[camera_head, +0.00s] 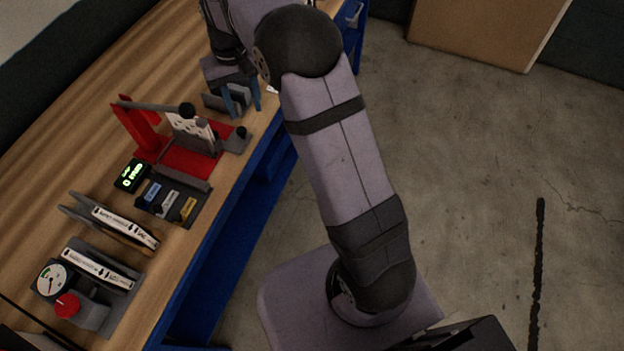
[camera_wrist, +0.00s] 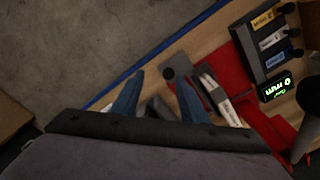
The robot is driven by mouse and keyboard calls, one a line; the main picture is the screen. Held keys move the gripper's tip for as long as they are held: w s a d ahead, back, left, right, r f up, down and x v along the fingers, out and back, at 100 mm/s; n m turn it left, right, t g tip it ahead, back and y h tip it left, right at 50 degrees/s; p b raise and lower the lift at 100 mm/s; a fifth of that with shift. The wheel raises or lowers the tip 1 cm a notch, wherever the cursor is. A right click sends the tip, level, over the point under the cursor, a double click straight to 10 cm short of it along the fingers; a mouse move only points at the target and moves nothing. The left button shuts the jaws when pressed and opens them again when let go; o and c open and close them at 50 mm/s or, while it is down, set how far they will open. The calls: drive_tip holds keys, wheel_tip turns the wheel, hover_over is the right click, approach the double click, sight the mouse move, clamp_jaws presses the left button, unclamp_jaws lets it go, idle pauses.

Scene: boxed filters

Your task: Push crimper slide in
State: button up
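The red crimper (camera_head: 183,160) stands on the wooden bench, with a lever ending in a black ball across its top. Its grey slide (camera_head: 236,143) with a small black knob (camera_head: 241,132) sticks out on the side toward the bench edge. In the wrist view the knob (camera_wrist: 168,74) is beyond my fingers, apart from them. A white piece (camera_head: 188,128) stands upright in the crimper; it also shows in the wrist view (camera_wrist: 222,100). My gripper (camera_head: 242,98) has its blue fingers spread apart, just past the crimper, above the bench near its edge. It also shows in the wrist view (camera_wrist: 157,98).
A dark grey block (camera_wrist: 156,110) shows between my fingers; I cannot tell its height. A green-lit display (camera_head: 131,175) and a dark tray (camera_head: 172,198) with labelled tabs sit nearer.

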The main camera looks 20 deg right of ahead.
drive_tip(key=s+d+p, duration=0.2)
drive_tip(key=s+d, duration=0.1)
drive_tip(key=s, duration=1)
drive_tip(key=s+d+p, duration=0.2)
drive_tip(key=s+d, duration=0.1)
drive_tip(key=s, duration=1)
drive_tip(key=shift+s+r, duration=0.25)
drive_tip(key=shift+r, duration=0.2)
drive_tip(key=shift+w, duration=0.1)
drive_tip(key=b, duration=0.6)
hover_over(241, 129)
wheel_tip(241, 129, down, 2)
drive_tip(key=shift+f, duration=0.1)
drive_tip(key=shift+f+p, duration=1.5)
drive_tip(key=shift+f, duration=2.1)
